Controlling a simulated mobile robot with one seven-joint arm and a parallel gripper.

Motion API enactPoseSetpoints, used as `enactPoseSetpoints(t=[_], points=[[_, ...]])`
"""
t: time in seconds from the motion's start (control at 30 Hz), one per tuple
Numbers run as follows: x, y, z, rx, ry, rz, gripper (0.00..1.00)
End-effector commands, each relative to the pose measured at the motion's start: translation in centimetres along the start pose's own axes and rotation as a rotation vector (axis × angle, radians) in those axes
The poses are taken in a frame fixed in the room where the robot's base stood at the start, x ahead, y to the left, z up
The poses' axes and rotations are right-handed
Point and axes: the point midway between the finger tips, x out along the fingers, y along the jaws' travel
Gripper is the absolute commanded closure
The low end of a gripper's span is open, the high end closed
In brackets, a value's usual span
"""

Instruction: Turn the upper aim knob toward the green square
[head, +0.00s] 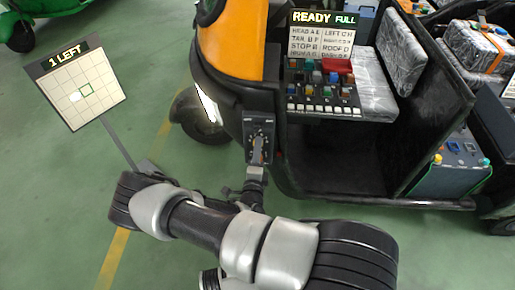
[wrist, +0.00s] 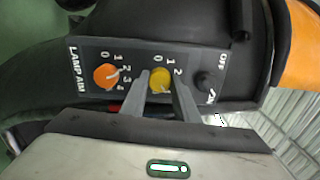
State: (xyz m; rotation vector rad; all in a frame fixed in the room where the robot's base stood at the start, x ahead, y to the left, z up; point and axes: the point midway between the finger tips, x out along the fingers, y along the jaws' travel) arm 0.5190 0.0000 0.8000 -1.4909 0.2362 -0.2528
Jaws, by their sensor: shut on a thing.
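The lamp aim panel (head: 259,128) is on the front of the rickshaw and fills the middle of the wrist view (wrist: 90,62), turned sideways so up is to the right. The upper aim knob is yellow (wrist: 161,78). My gripper (wrist: 163,84) is shut on it, one finger on each side, partly hiding it. The lower, orange knob (wrist: 106,77) is free to the left. In the head view, a board (head: 80,84) reading "1 LEFT" has a grid with a green-outlined square (head: 85,90). A bright white spot (head: 75,97) lies just left of and below that square.
A black toggle switch (wrist: 207,82) marked OFF sits beyond the yellow knob. A console (head: 325,85) with a "READY FULL" display and many buttons is inside the rickshaw. My arm crosses the foreground. Green floor around the board is clear.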

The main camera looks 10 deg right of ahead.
Motion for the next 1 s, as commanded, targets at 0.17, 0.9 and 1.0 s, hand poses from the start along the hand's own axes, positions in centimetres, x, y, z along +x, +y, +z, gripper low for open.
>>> enactPoseSetpoints(t=[0.17,0.9,1.0], points=[[0.1,-0.1,0.0,0.0,-0.001,-0.002,0.61],[-6.6,0.1,0.1,-0.002,-0.004,0.003,0.54],[-9.1,0.1,0.1,-0.003,-0.004,0.002,0.54]])
